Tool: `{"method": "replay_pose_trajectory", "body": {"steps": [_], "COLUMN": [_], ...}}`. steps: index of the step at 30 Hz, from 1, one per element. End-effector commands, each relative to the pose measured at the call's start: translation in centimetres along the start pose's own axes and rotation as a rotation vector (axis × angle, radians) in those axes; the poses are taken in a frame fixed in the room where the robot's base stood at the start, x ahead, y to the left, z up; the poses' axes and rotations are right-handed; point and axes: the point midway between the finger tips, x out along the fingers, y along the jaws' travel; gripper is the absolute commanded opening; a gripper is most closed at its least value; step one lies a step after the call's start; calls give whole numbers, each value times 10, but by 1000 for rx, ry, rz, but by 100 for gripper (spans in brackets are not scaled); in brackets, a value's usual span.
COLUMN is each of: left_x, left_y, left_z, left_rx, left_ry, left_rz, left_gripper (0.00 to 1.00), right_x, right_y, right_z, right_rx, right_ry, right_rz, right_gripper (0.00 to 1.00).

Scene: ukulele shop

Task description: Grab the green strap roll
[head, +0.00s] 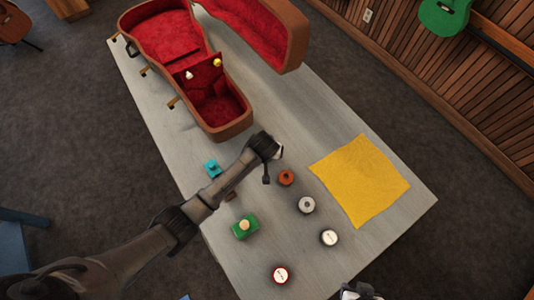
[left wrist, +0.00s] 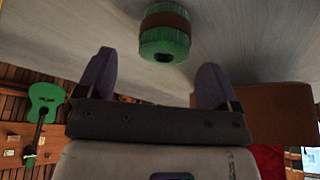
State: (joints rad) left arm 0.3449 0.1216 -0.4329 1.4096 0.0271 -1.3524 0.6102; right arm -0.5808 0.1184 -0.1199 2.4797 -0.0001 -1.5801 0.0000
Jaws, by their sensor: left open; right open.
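The green strap roll (head: 245,227) lies on the grey table in the head view, below my left forearm, with a tan patch on top. In the left wrist view the green roll (left wrist: 165,42) has a brown band and shows beyond the fingertips, between their lines, touching neither. My left gripper (left wrist: 156,70) is open and empty; in the head view my arm and wrist largely hide it. My right gripper (head: 360,292) is open at the bottom edge of the head view, partly cut off, away from the roll.
An open red-lined case (head: 226,132) stands at the back.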

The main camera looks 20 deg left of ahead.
Motion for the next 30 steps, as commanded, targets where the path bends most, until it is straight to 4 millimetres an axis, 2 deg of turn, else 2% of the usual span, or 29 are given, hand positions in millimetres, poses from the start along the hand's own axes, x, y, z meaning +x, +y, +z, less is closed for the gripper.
{"method": "replay_pose_trajectory", "body": {"steps": [4, 13, 24, 30], "left_x": [10, 46, 53, 53], "left_y": [-1, -4, -4, -4], "left_z": [0, 2, 2, 2], "left_rx": [0, 1, 1, 1], "left_ry": [0, 0, 0, 0], "left_rz": [-1, 0, 1, 1], "left_gripper": [86, 86, 86, 68], "right_x": [2, 11, 11, 11], "right_y": [-1, -2, 1, 2], "right_z": [0, 3, 3, 4], "right_rx": [3, 3, -5, -7], "right_ry": [1, 1, 0, 0], "right_rz": [-3, -3, 4, 5], "right_gripper": [43, 43, 43, 43]}}
